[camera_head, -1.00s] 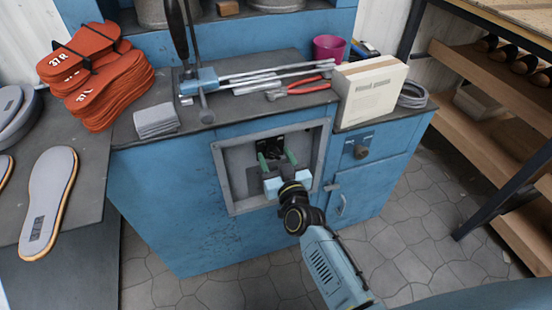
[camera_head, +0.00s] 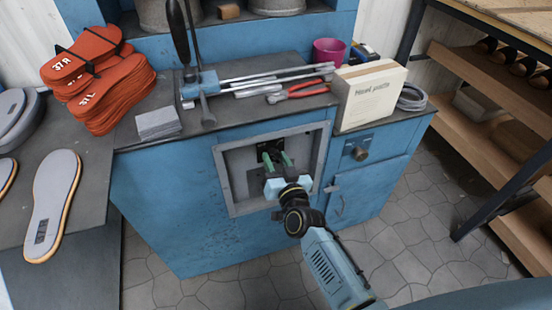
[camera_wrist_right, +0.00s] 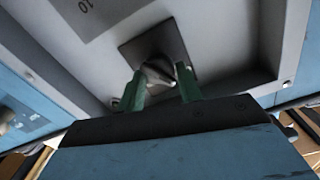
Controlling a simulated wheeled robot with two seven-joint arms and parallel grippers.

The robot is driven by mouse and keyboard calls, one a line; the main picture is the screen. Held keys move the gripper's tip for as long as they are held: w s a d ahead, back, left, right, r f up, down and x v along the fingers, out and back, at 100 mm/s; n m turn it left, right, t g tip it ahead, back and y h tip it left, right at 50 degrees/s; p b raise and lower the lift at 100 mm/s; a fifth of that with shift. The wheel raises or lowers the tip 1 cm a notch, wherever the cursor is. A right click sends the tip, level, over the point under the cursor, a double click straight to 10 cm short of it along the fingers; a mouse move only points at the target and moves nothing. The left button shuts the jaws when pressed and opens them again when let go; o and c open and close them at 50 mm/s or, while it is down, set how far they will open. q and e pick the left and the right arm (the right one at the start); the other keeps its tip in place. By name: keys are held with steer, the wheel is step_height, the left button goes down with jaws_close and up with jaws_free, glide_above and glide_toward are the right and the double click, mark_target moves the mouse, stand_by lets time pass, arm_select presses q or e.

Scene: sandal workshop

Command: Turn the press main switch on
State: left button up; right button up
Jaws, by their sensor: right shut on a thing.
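The press main switch (camera_head: 270,147) is a small dark part inside the grey-framed recess (camera_head: 233,160) in the front of the blue cabinet. In the right wrist view, the grey tapered switch lever (camera_wrist_right: 157,73) stands out from a dark square plate. My right gripper (camera_head: 276,159) reaches into the recess, and its green fingers are shut on the switch lever. In the right wrist view, the fingertips (camera_wrist_right: 160,84) are on both sides of the lever. The fingers partly hide the switch in the head view. My left gripper is not in view.
A dark knob (camera_head: 360,153) is on the cabinet front, right of the recess. On the cabinet top are red-handled pliers (camera_head: 297,92), a cream box (camera_head: 370,95), a magenta cup (camera_head: 328,50) and a grey stack (camera_head: 158,123). Wooden shelves (camera_head: 480,110) stand at the right.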

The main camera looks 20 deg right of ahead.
steer(key=m, duration=0.3)
steer(key=shift+d+m+p, duration=0.15)
steer(key=shift+m+p, duration=0.15)
steer(key=shift+p, duration=0.1)
steer(key=m, duration=0.2)
steer(key=shift+f+m, duration=0.1)
steer(key=shift+m, duration=1.2)
steer(key=shift+f+m, duration=0.1)
steer(key=shift+m, duration=0.8)
steer(key=shift+d+m, duration=0.1)
steer(key=shift+m, duration=1.1)
steer(key=shift+f+m+b, duration=0.1)
steer(key=shift+m+b, duration=0.25)
steer(key=shift+m, duration=0.75)
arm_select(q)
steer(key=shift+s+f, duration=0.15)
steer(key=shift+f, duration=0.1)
arm_select(e)
steer(key=shift+m, duration=0.3)
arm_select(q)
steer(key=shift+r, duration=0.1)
